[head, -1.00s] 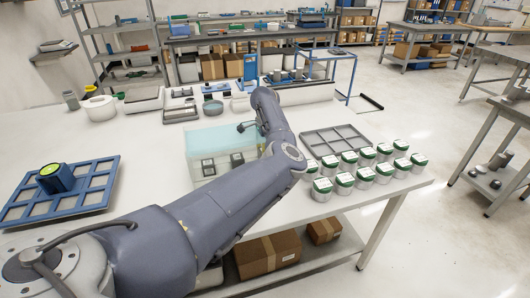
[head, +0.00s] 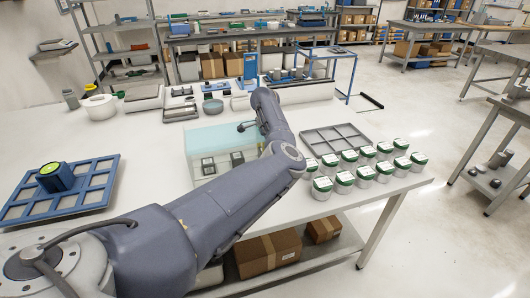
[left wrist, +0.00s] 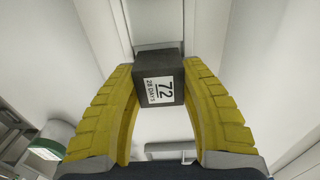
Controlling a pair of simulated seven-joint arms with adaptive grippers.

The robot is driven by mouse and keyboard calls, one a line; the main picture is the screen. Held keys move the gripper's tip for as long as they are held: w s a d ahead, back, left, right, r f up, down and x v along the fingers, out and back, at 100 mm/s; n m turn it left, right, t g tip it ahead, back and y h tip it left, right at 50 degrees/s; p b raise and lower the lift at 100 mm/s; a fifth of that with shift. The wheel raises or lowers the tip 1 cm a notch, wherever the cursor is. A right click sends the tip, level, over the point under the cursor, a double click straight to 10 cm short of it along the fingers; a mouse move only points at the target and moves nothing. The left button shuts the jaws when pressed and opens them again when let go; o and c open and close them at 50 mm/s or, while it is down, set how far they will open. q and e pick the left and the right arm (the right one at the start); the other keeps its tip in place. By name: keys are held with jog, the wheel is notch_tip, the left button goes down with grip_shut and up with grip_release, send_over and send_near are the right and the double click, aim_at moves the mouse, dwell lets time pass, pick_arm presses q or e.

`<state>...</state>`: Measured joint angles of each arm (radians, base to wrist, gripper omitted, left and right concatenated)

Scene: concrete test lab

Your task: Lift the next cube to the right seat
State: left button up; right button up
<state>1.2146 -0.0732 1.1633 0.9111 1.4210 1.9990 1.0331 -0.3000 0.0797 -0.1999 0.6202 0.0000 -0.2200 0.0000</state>
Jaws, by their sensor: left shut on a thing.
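My left gripper (left wrist: 159,78) has its two yellow fingers closed on the sides of a dark grey cube (left wrist: 146,72) labelled "72, 28 DAYS". In the head view my arm crosses the table, and the gripper and held cube are hidden behind it or too small to tell. A clear tank (head: 196,174) with pale blue content stands left of the arm. Two dark cubes with pale tops, one (head: 208,166) left and one (head: 237,159) right, show in its lower part. I cannot tell which place is the right seat. My right gripper is not in view.
Several white jars with green lids (head: 345,180) stand at the table's right end. One green-lidded jar (left wrist: 48,148) shows in the left wrist view. An empty grey divided tray (head: 335,139) lies behind the jars. A blue rack (head: 98,192) lies at the left.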

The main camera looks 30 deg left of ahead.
pick_arm(q)
jog(key=shift+f, duration=0.15)
dwell(0.6)
jog(key=o, duration=1.4)
jog(key=shift+r, duration=9.1)
